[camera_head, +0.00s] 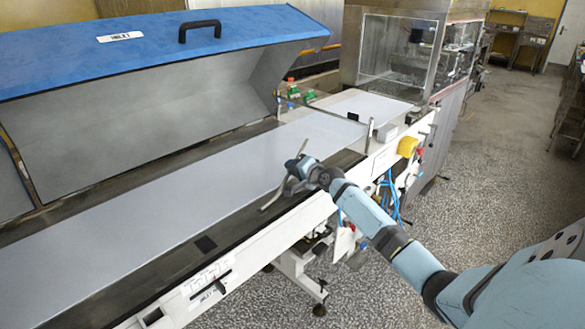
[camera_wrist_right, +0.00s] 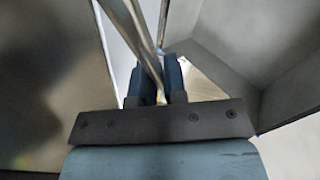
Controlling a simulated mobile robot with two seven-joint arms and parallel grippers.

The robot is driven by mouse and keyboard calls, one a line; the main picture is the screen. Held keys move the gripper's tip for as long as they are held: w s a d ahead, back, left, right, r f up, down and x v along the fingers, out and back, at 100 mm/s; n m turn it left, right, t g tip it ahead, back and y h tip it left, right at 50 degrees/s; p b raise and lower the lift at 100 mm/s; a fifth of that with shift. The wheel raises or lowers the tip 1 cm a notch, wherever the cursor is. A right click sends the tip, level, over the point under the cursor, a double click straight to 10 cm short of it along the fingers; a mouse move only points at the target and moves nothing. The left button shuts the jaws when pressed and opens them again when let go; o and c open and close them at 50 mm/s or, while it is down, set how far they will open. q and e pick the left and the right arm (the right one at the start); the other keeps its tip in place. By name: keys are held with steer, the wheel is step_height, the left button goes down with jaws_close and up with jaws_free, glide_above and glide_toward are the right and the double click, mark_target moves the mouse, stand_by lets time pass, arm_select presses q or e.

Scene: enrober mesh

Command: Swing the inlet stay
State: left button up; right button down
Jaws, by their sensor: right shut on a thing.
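The blue inlet lid (camera_head: 150,45), with a black handle and a small white label, is raised over the long pale conveyor bed (camera_head: 200,180). My right gripper (camera_head: 291,179) is over the near edge of the bed. In the right wrist view, my right gripper (camera_wrist_right: 156,70) is shut on a thin metal rod, which looks like the stay (camera_wrist_right: 141,35). The rod passes between the two blue fingers and runs up out of the picture. In the head view the gripper hides part of it, and its far end is unclear. My left gripper is not in view.
An upright metal post (camera_head: 369,135) and a yellow box (camera_head: 408,146) stand to the right of the gripper. A clear-walled machine (camera_head: 398,50) stands behind. The speckled floor (camera_head: 500,150) at right is open.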

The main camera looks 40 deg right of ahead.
steer(key=c, duration=1.2)
jaws_free()
steer(key=s+r, duration=0.1)
steer(key=s, duration=0.8)
steer(key=s+r, duration=0.1)
steer(key=s, duration=0.3)
steer(key=shift+s+d+r, duration=0.25)
steer(key=shift+s+r, duration=0.05)
steer(key=shift+s, duration=0.05)
